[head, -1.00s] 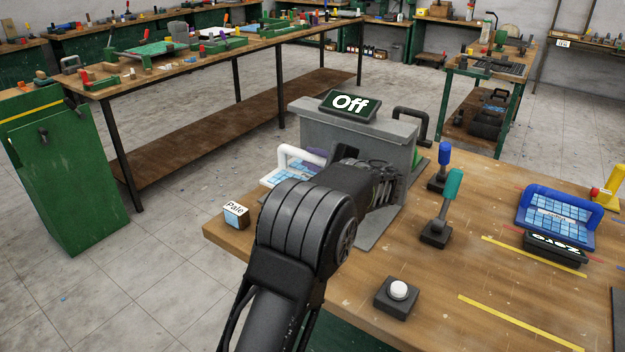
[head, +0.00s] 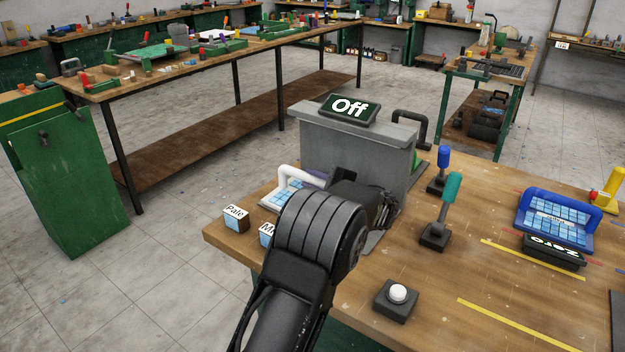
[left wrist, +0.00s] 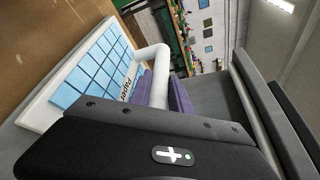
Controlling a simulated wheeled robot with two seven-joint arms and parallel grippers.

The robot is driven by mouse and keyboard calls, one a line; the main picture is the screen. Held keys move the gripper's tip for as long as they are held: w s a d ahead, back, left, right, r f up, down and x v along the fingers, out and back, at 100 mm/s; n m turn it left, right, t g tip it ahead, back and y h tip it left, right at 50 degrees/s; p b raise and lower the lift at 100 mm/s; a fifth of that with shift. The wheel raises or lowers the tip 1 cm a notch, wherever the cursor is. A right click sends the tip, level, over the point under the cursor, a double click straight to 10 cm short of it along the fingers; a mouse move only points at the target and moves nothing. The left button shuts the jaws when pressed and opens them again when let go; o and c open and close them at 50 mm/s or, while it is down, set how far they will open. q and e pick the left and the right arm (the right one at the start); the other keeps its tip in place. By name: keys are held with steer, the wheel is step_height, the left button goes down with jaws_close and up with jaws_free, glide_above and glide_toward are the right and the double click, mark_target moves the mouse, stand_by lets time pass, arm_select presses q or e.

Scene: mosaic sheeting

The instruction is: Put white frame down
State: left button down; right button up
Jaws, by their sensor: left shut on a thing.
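The white frame (head: 281,177) holds light blue tiles and has a white handle. It is at the left end of the workbench, left of the grey press-like stand. My left gripper (head: 318,181) is beside it, mostly hidden behind my own arm. In the left wrist view, the purple finger pads (left wrist: 178,95) are shut on the frame's white handle (left wrist: 161,68). The tiled face (left wrist: 95,68) shows at the upper left there. Whether the frame's underside touches the bench is hidden. My right gripper is not in view.
A grey stand (head: 352,150) with an "Off" sign (head: 349,108) is close right of the frame. Small blocks, one marked "Pale" (head: 235,218), sit near the bench's left edge. Two levers (head: 440,215), a white button (head: 398,293) and a blue frame (head: 557,218) stand farther right.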

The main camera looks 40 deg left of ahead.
arm_select(q)
steer(key=c, duration=1.7)
jaws_free()
steer(key=shift+f, duration=0.15)
steer(key=o, duration=0.5)
steer(key=shift+r, duration=0.25)
steer(key=shift+d, duration=0.25)
steer(key=b+v, duration=0.1)
steer(key=v, duration=1)
steer(key=shift+d+b, duration=0.25)
steer(key=shift+b, duration=0.15)
steer(key=shift+s, duration=0.15)
